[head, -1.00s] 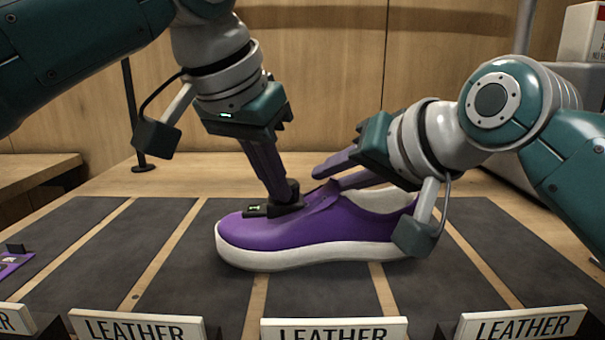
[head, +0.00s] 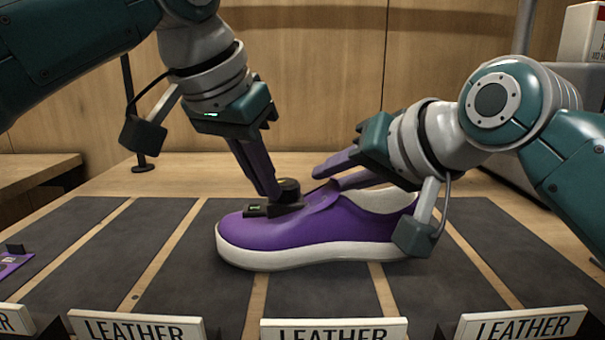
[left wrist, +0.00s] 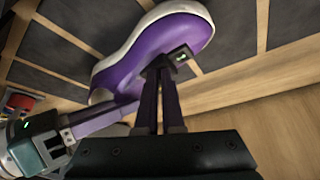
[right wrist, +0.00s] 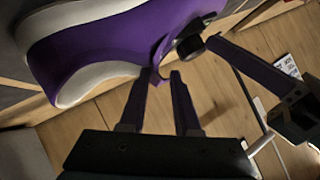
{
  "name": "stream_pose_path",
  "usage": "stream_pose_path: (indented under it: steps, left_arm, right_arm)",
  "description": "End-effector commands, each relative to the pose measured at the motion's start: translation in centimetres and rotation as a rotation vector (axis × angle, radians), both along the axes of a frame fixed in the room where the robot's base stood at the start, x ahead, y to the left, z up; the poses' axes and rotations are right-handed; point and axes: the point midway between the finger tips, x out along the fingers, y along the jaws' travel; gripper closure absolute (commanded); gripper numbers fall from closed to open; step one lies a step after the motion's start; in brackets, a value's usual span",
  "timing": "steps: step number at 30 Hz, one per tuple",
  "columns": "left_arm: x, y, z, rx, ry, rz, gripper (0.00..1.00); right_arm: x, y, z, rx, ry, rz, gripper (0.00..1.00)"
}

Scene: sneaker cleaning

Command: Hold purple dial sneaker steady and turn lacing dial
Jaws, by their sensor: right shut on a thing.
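The purple sneaker (head: 325,230) with a white sole stands upright, toe to the left, on the dark mats. Its black lacing dial (head: 288,190) sits on top, beside a small black box with a green light (head: 255,210). My left gripper (head: 272,192) points down at the dial, fingertips at its left side; in the left wrist view (left wrist: 158,75) its fingers are slightly apart, and their grip on the dial is unclear. My right gripper (right wrist: 164,75) is shut on the sneaker's upper edge near the opening. In the head view, its fingertips (head: 318,180) are partly hidden.
White LEATHER signs (head: 334,330) line the front edge. A purple piece with a black part (head: 14,260) lies at the far left.

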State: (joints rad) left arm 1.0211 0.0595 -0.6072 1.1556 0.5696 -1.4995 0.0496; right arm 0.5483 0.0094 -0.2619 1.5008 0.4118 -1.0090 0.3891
Motion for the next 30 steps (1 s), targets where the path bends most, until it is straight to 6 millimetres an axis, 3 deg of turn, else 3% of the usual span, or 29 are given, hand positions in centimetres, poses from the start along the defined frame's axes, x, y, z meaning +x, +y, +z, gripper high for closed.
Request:
stream_pose_path:
  steps: [15,30]
  left_arm:
    - [0.79,0.56,0.16,-0.004,-0.007,0.001,1.00]
    - [0.24,1.12,0.22,-0.004,-0.007,0.000,1.00]
  right_arm:
    - [-0.17,0.19,-0.23,0.001,0.008,0.005,1.00]
    - [-0.18,0.21,-0.22,0.001,0.008,0.005,1.00]
